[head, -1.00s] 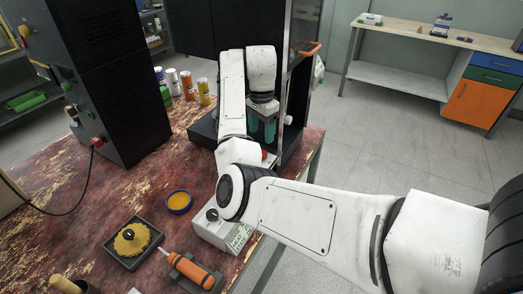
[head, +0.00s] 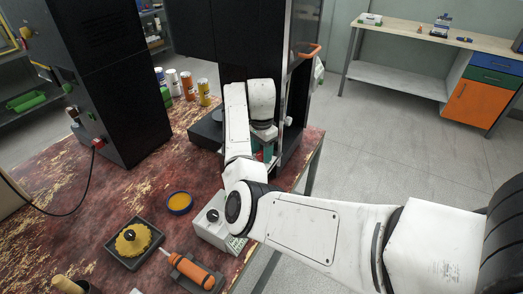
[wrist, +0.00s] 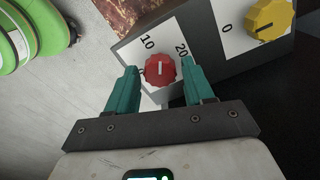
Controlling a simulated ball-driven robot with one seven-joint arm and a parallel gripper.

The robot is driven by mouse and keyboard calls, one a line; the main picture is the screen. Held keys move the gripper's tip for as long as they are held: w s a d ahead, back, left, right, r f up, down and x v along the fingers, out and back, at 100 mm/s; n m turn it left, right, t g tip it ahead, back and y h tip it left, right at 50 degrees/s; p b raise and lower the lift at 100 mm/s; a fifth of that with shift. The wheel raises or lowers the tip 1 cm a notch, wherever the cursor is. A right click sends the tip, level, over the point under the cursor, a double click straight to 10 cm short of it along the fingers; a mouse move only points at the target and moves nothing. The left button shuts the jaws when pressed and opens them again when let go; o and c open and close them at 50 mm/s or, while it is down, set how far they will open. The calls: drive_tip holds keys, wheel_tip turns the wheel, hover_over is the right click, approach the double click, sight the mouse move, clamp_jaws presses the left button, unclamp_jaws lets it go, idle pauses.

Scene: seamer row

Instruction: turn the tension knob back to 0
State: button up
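A red knob (wrist: 160,70) with a white pointer line sits on a white dial plate in the wrist view. The marks 10 and 20 show above it, and a partly hidden mark lies at its left. Its pointer stands about upright, between 10 and 20. My gripper (wrist: 160,80) is open, one teal finger on each side of the red knob; I cannot tell if they touch it. A yellow knob (wrist: 267,18) with a 0 mark sits on the plate to the right. I see no name on either knob. In the head view my arm largely hides this panel.
A black machine column (head: 112,80) stands at left on the worn red table (head: 60,190). A white box with a black knob (head: 212,215), a blue-rimmed yellow dish (head: 179,202) and an orange-handled tool (head: 192,271) lie in front. Several cans (head: 187,85) stand behind.

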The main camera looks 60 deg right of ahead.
drive_tip(key=c, duration=0.8)
drive_tip(key=shift+r+n+p, duration=0.15)
drive_tip(key=shift+n+p, duration=0.15)
drive_tip(key=shift+p, duration=0.05)
drive_tip(key=n+p, duration=0.3)
drive_tip(key=shift+r, duration=0.1)
drive_tip(key=n+p, duration=0.4)
drive_tip(key=n, duration=0.2)
drive_tip(key=shift+n, duration=0.4)
drive_tip(key=n+p, duration=0.2)
drive_tip(key=n, duration=1)
drive_tip(key=shift+w+n, duration=0.1)
drive_tip(key=shift+n, duration=0.2)
